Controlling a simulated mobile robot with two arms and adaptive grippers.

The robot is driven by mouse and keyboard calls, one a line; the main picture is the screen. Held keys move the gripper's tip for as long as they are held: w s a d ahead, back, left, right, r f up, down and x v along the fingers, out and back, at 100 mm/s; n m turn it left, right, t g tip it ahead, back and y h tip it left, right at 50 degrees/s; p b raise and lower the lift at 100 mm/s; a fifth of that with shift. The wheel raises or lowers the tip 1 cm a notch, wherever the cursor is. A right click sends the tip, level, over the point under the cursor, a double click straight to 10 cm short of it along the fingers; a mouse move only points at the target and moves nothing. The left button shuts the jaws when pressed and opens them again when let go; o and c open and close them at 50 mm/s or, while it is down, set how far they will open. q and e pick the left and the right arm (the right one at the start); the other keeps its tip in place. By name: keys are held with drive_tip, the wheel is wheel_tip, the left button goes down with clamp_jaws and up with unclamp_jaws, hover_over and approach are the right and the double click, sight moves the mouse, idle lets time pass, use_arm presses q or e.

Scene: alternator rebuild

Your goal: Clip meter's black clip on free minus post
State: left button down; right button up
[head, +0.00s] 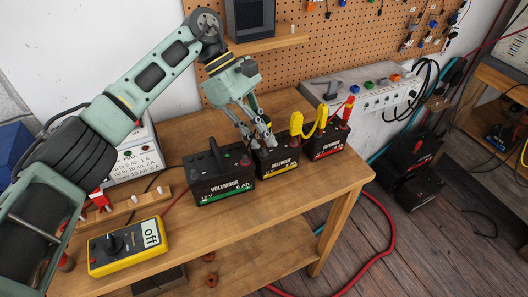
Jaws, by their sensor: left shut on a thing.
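The yellow meter (128,243) lies at the left front of the table; its display reads "off". My left gripper (262,138) points down at the left top of the middle, yellow-striped battery (278,159). It is shut on a small dark thing, apparently the black clip, mostly hidden by the fingers. I cannot tell whether the clip touches a post. The minus post there is hidden too. A green-striped battery (222,180) stands to the left and a red-striped battery (327,143) to the right. My right gripper is not in view.
Yellow jumper pieces (319,120) rise between the middle and right batteries, close to the gripper. A red clip (99,199) sits on a wooden rack (128,208) at the left. A power strip (360,90) is behind. The table front is clear.

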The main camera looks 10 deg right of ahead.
sight(266, 117)
use_arm(q)
drive_tip(key=shift+f, duration=0.1)
drive_tip(key=shift+f+b, duration=0.95)
drive_tip(key=shift+f, duration=0.05)
drive_tip(key=c, duration=2.1)
unclamp_jaws()
drive_tip(key=shift+r, duration=0.15)
drive_tip(key=o, duration=0.4)
drive_tip(key=shift+c, duration=0.2)
wheel_tip(266, 117, up, 9)
drive_tip(key=p, duration=0.4)
drive_tip(key=shift+f+p, duration=0.2)
drive_tip(key=shift+p, duration=0.15)
